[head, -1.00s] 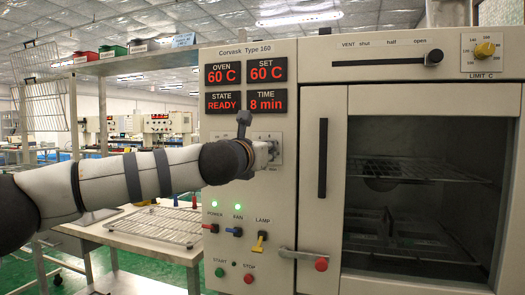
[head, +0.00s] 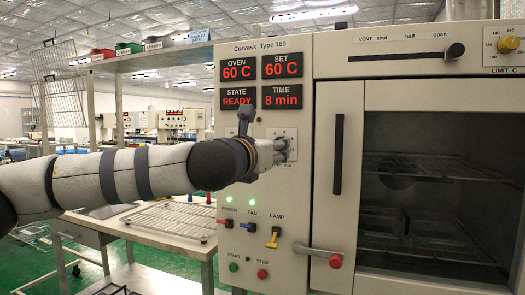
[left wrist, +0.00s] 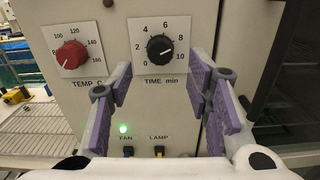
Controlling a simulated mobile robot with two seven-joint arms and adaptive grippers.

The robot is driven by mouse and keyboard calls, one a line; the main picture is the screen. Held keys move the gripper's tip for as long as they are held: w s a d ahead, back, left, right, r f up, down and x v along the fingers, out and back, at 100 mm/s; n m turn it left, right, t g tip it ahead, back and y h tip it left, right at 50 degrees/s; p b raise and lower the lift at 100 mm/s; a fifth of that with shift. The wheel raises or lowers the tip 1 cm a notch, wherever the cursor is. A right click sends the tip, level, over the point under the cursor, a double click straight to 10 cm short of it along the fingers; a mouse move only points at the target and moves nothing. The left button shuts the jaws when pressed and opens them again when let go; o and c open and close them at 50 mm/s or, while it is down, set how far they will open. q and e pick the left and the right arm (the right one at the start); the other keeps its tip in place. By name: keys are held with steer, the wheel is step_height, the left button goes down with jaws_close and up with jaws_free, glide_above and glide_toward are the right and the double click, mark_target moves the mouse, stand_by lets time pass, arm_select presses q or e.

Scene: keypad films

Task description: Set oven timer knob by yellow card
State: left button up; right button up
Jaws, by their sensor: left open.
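The black timer knob (left wrist: 160,48), marked TIME min, sits on the oven's front panel (left wrist: 190,25) with a dial from 0 to 10. Its white mark appears to point right, towards 8. The display (head: 282,97) reads TIME 8 min. My left gripper (head: 285,149) is at the panel, its arm covering part of the dials in the head view. In the left wrist view its purple-padded fingers (left wrist: 160,82) are open, one on each side below the knob, with nothing between them. Whether they touch the panel, I cannot tell. I see no yellow card. My right gripper is out of view.
The red temperature knob (left wrist: 71,54) is left of the timer knob. Below are the blue fan switch (head: 252,224) and yellow lamp switch (head: 273,238). The oven door handle (head: 338,152) stands out on the right. A bench with a wire rack (head: 172,218) is at left.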

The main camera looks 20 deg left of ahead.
arm_select(q)
steer(key=s, duration=0.6)
steer(key=shift+f, duration=0.1)
steer(key=s+d+f+m+g+h, duration=0.15)
steer(key=d+f+m, duration=0.25)
steer(key=f, duration=0.6)
steer(key=s+d+f+m+g+h, duration=0.1)
steer(key=s+d+f+m+g, duration=0.2)
steer(key=f, duration=0.6)
steer(key=s+d+f+m+g+h, duration=0.15)
steer(key=d+f+m, duration=0.35)
steer(key=f, duration=0.5)
steer(key=s+f+m+g, duration=0.4)
steer(key=s+f+m, duration=0.4)
steer(key=f, duration=0.6)
steer(key=s+a+f+m+g+y, duration=0.1)
steer(key=s+a+f+m+g, duration=0.25)
steer(key=s+f, duration=0.45)
steer(key=s+a+f+m+g+y, duration=0.1)
steer(key=s+a+f+m+g, duration=0.25)
steer(key=s, duration=0.95)
steer(key=s+a+f+m+g+y, duration=0.1)
steer(key=s+a+m, duration=0.3)
steer(key=s, duration=0.3)
steer(key=s+a+f+m+g+y, duration=0.1)
steer(key=s+a+f+m+g, duration=0.1)
steer(key=s, duration=0.5)
steer(key=shift+s+a+m+y, duration=0.25)
steer(key=shift+a+m+y, duration=0.05)
steer(key=shift+a+m, duration=0.6)
